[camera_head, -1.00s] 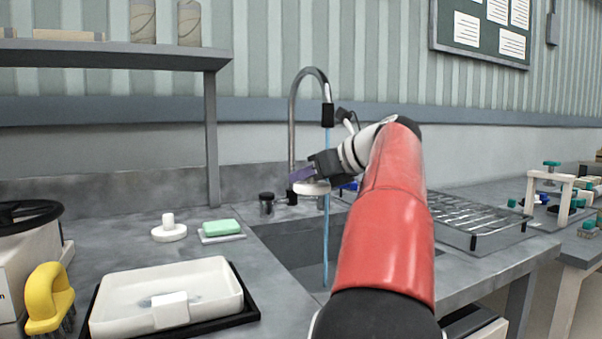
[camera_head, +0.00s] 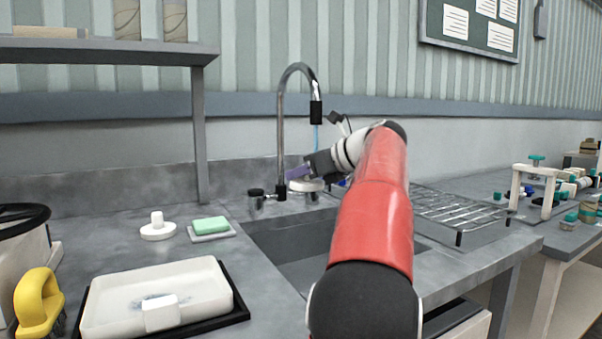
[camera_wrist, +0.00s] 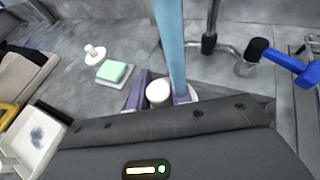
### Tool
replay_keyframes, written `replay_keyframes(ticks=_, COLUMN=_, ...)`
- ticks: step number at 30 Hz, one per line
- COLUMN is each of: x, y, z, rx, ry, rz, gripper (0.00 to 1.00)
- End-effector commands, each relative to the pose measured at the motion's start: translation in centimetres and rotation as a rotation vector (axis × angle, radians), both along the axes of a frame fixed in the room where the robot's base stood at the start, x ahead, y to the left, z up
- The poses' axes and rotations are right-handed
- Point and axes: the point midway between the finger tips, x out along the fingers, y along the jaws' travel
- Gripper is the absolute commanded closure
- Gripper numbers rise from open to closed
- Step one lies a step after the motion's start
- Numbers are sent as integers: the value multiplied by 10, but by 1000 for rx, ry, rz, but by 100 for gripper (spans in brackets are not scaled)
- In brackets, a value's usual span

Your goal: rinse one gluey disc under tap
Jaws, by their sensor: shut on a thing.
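My gripper (camera_head: 300,178) is shut on a white disc (camera_head: 310,186), with the disc's round knob between the purple fingers. The disc also shows in the wrist view (camera_wrist: 158,93). It is held over the sink (camera_head: 290,240), below the curved tap (camera_head: 316,110). A blue water stream (camera_head: 316,138) runs from the spout down to the gripper and disc, and none shows below them. In the wrist view the stream (camera_wrist: 172,50) ends at the disc, beside the right finger. The disc's underside and any glue on it are hidden.
A second white knobbed disc (camera_head: 157,228) and a green soap bar (camera_head: 211,225) lie on the left counter. A white tray (camera_head: 215,285) and yellow-handled brush (camera_head: 38,300) are nearer. A wire rack (camera_head: 455,215) stands right of the sink.

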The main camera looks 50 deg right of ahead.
Motion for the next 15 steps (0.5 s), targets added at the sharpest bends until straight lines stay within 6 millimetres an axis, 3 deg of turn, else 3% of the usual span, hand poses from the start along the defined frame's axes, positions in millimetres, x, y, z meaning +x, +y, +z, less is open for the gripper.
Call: replay_keyframes(ticks=15, x=-9, y=-4, z=1, rx=0, ry=-1, rz=0, gripper=100)
